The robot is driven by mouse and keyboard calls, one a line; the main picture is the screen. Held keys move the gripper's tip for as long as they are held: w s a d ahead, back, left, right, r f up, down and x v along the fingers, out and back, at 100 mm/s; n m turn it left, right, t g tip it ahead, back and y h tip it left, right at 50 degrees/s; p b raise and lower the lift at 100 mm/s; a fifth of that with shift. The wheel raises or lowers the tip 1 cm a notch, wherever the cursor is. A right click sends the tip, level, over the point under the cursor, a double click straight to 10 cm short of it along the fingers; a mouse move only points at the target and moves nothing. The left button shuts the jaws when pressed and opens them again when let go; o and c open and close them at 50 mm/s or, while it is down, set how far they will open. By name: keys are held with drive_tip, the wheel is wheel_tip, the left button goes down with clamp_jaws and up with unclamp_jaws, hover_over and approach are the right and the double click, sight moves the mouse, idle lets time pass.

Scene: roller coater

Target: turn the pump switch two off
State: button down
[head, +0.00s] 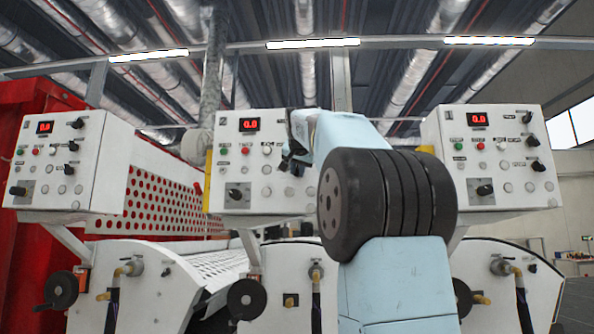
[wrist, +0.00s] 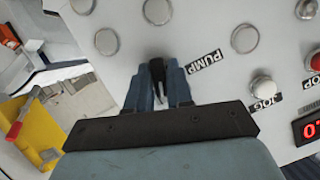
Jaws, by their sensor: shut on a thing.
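The black pump switch (wrist: 157,68) is on the white face of the middle control box (head: 235,190), beside the printed PUMP label (wrist: 206,62). My gripper (wrist: 158,84) is shut on the switch, with one blue-grey finger on each side of it. In the head view my gripper (head: 288,160) is at the right part of the middle box, and my arm hides the box's right side and the switch. A white line shows on the switch between the fingers.
The wrist view shows a white JOG button (wrist: 263,86), a red button (wrist: 315,60) and several grey caps near the switch. Similar control boxes stand left (head: 95,150) and right (head: 510,180). A yellow part (wrist: 30,135) lies beside the box edge.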

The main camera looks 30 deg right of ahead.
drive_tip(key=shift+w+a+n+g+h, duration=0.15)
drive_tip(key=shift+n+g+h, duration=0.45)
drive_tip(key=shift+n+h, duration=0.75)
drive_tip(key=shift+a+n+g+h, duration=0.1)
drive_tip(key=shift+n+g+h, duration=0.55)
drive_tip(key=shift+n, duration=1.3)
drive_tip(key=c, duration=1.1)
unclamp_jaws()
drive_tip(key=v, duration=1.3)
drive_tip(key=shift+a, duration=0.35)
